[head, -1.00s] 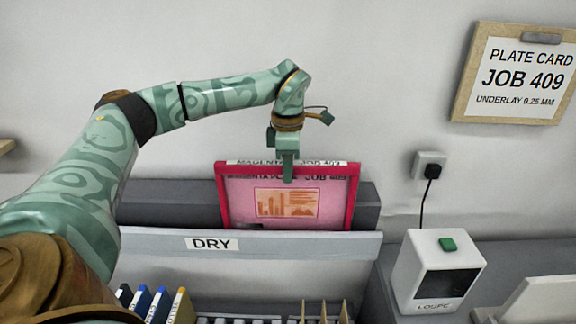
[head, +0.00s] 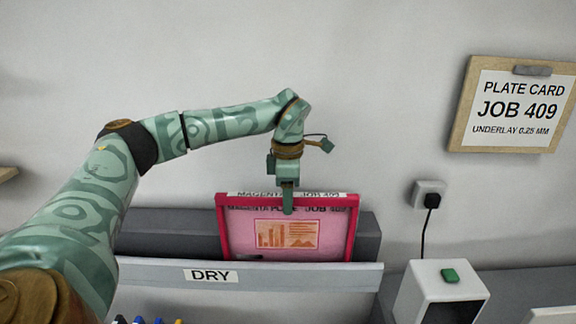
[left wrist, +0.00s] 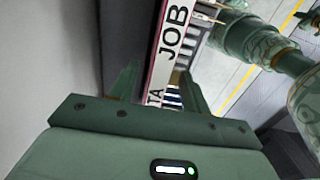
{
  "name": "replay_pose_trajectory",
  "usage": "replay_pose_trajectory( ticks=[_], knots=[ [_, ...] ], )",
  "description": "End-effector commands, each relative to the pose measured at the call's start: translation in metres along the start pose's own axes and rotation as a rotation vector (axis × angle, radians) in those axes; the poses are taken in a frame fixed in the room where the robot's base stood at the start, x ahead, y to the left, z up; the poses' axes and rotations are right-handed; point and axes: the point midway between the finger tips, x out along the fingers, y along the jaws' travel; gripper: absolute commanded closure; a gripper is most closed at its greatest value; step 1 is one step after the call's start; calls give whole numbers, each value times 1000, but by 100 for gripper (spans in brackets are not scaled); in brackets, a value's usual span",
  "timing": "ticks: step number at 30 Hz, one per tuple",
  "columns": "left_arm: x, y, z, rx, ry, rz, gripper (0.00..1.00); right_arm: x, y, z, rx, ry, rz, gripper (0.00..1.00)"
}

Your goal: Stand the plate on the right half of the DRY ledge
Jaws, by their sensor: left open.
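The magenta-framed plate (head: 337,230), with a pink face and orange print, stands upright behind the front lip of the DRY ledge (head: 320,277). It is to the right of the DRY label, and the lip hides its bottom edge. My left gripper (head: 288,205) points down at the middle of the plate's top edge. In the left wrist view, the plate's labelled top edge (left wrist: 172,45) runs between the open fingers of my left gripper (left wrist: 160,92), with gaps on both sides.
A white loupe box (head: 438,298) with a green button stands right of the ledge, its cord running to a wall socket (head: 428,196). A job card (head: 515,105) hangs on the wall. Tops of several coloured items (head: 150,320) show below the ledge. The wall above the plate is clear.

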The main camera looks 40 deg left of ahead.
Motion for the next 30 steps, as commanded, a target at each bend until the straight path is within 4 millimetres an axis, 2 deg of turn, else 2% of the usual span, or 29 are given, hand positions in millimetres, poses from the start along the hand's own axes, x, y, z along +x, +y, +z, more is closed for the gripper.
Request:
replay_pose_trajectory(
  ticks=[9,15,21,30],
  knots=[
    [-88,1,1,-2,-3,5,53,-14,0,-2,0,2,0,100],
    [-130,1,0,-1,-2,2,53,-22,1,-4,1,3,0,100],
    [-146,1,0,0,0,0,53,-25,1,-4,1,3,0,100],
    [-147,1,0,0,0,-1,53,-25,1,-4,1,3,0,100]
  ],
)
